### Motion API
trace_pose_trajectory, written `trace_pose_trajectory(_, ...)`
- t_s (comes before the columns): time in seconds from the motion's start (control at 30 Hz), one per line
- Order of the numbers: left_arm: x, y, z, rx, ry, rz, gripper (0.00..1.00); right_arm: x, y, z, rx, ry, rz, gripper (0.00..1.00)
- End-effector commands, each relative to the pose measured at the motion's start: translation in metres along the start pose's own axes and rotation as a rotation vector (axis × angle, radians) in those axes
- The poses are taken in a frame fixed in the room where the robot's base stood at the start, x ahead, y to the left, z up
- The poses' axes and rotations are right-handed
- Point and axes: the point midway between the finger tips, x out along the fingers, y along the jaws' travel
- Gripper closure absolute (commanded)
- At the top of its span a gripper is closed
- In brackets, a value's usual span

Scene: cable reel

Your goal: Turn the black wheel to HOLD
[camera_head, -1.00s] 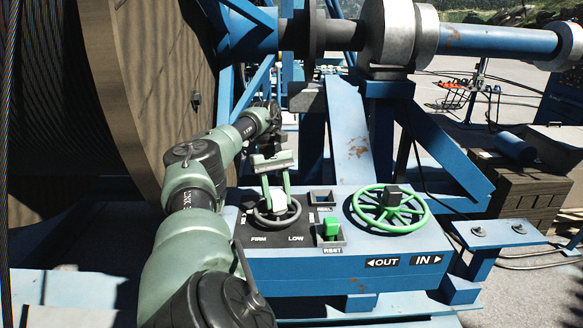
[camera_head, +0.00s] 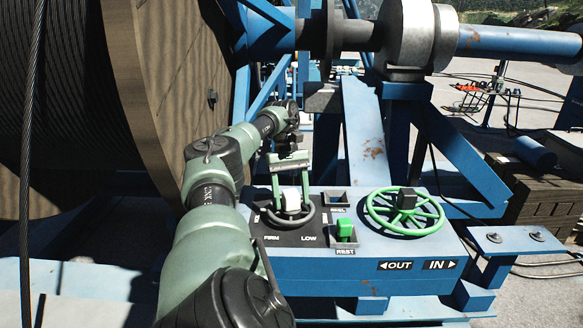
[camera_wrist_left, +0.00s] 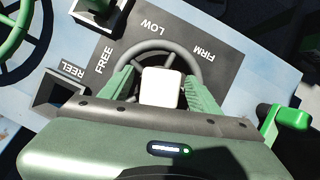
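The black wheel (camera_head: 305,221) is a dark ring on the dark label plate of the blue control box, with FIRM and LOW printed in front of it. It also shows in the left wrist view (camera_wrist_left: 158,46), where FREE, LOW and FIRM are readable. No HOLD label is readable. A white block (camera_wrist_left: 161,88) stands over the wheel's middle. My left gripper (camera_head: 290,183) is above the wheel, pointing down. In the left wrist view its two green fingers (camera_wrist_left: 158,84) are apart, one on each side of the white block, with a narrow gap on the left. My right gripper is not in view.
A large cable reel (camera_head: 160,90) stands close on the left. Blue beams (camera_head: 362,130) rise behind the box. A green lever (camera_wrist_left: 285,120) shows in the left wrist view.

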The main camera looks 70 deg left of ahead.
Motion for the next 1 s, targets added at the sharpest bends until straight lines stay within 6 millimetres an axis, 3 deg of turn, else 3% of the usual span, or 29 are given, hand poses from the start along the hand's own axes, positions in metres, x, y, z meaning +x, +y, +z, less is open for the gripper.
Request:
trace_pose_trajectory(0.17, -0.007, 0.001, 0.0, 0.0, 0.002, 0.005, 0.38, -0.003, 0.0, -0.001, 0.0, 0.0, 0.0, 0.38)
trace_pose_trajectory(0.37, -0.031, 0.003, 0.002, 0.001, -0.004, 0.01, 0.38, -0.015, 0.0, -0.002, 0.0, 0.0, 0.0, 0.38)
trace_pose_trajectory(0.57, -0.06, 0.003, 0.004, 0.002, -0.004, 0.008, 0.38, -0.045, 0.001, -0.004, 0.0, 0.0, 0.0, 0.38)
trace_pose_trajectory(1.0, -0.077, 0.001, 0.0, 0.001, -0.001, 0.001, 0.38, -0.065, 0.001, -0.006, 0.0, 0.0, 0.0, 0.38)
